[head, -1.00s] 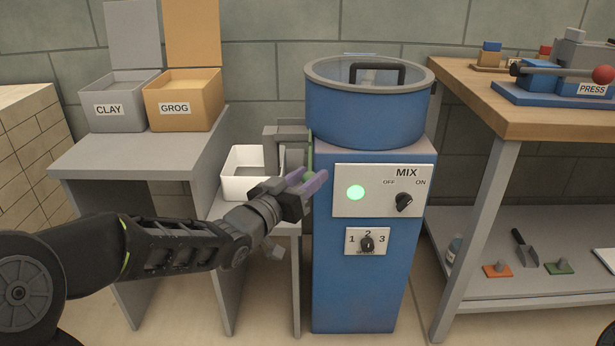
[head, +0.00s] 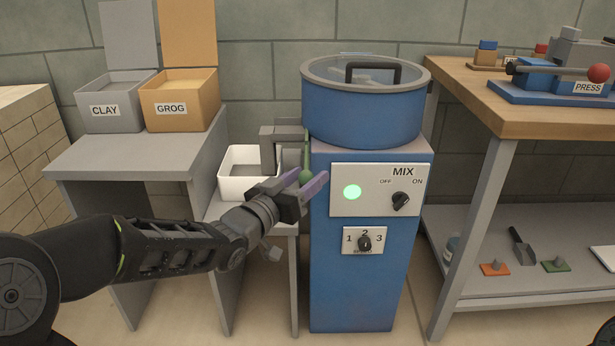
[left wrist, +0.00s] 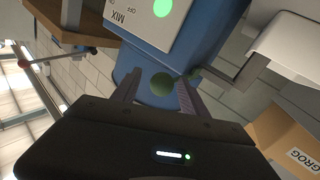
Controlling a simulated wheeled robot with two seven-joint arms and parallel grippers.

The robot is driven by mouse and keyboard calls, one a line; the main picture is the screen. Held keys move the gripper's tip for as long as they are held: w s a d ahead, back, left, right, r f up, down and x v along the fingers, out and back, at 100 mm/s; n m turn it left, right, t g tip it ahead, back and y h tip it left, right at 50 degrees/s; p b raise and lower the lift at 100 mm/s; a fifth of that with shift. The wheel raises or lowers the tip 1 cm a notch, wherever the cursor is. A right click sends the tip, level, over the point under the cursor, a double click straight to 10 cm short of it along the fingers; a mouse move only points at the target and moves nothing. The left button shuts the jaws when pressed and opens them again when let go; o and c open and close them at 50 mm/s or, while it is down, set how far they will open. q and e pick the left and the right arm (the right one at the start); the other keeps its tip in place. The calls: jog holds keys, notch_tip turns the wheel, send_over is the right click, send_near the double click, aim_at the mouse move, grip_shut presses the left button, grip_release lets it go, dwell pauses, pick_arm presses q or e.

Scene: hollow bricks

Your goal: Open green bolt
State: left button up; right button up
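The green bolt (head: 306,163) is on the left side of the blue mixer (head: 345,260), by the grey spout, and ends in a round green knob. The knob also shows in the left wrist view (left wrist: 162,84), between the two fingers. My left gripper (head: 307,184) is in front of the knob with its purple fingers apart, one on each side. In the left wrist view (left wrist: 158,92) the fingers stand clear of the knob. My right gripper is not in view.
A white bin (head: 243,176) stands under the grey spout (head: 282,134). The MIX panel (head: 376,190) has a lit green lamp and is close right of my fingers. Clay (head: 108,110) and grog (head: 180,107) boxes stand on a grey table at left. A workbench (head: 530,112) is at right.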

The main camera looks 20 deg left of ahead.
pick_arm(q)
jog(key=p+v, duration=0.1)
jog(key=v, duration=0.5)
jog(key=shift+s+r, duration=0.15)
jog(key=shift+r, duration=0.05)
jog(key=shift+s+a+f+p, duration=0.15)
jog(key=shift+s+p, duration=0.15)
jog(key=shift+s, duration=0.2)
